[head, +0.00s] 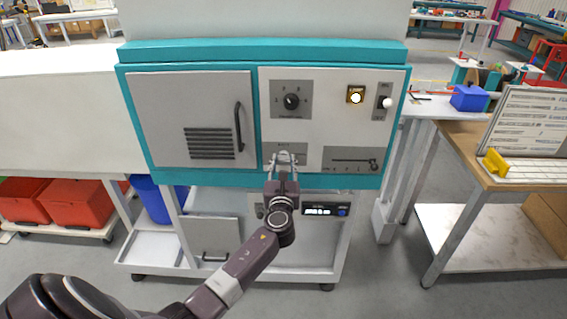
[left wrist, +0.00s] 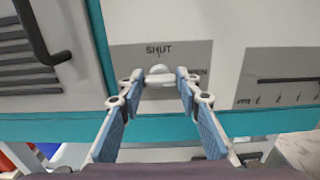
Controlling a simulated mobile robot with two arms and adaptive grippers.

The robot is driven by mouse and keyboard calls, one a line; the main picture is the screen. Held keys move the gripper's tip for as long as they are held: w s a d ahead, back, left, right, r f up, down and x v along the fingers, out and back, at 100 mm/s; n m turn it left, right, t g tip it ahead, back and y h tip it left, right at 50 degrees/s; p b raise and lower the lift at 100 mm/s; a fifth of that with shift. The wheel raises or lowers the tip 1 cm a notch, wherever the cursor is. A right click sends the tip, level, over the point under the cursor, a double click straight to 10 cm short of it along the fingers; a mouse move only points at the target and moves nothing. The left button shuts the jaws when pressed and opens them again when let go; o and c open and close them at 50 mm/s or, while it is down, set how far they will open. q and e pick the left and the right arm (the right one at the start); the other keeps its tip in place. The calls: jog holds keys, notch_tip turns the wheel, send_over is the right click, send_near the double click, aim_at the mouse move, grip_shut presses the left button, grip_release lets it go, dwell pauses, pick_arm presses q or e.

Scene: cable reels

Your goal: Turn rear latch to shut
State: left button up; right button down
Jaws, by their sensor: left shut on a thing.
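The latch is a small pale knob (left wrist: 160,74) on a grey label plate (left wrist: 136,56) low on the machine's front panel. The plate reads SHUT above the knob, and a partly hidden word ending in "PEN" is on the right. The same plate shows in the head view (head: 297,148). My left gripper (head: 284,158) reaches up to the plate, and in the left wrist view its two fingers (left wrist: 159,80) close on the knob from both sides. The fingers hide part of the knob, so I cannot tell which way it points. My right gripper is not in view.
The teal-framed machine has a rotary dial (head: 291,101), a lit button (head: 356,96), a white-knobbed switch (head: 387,102) and a slider scale (head: 352,160) near the latch. A door with a dark handle (head: 239,127) is at left. A wooden workbench (head: 455,148) stands at right.

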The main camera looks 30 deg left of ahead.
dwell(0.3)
pick_arm(q)
jog(key=n+b, duration=0.2)
jog(key=n, duration=0.2)
jog(key=shift+f, duration=0.15)
jog(key=n+b, duration=0.2)
jog(key=n, duration=0.2)
jog(key=shift+s+a+n, duration=0.1)
jog(key=shift+n, duration=0.2)
jog(key=n+b, duration=0.4)
jog(key=n, duration=0.5)
jog(key=shift+f+b, duration=0.15)
jog(key=shift+b, duration=0.2)
jog(key=shift+n, duration=0.3)
jog(key=o, duration=1.2)
jog(key=shift+a, duration=0.1)
jog(key=shift+c, duration=0.2)
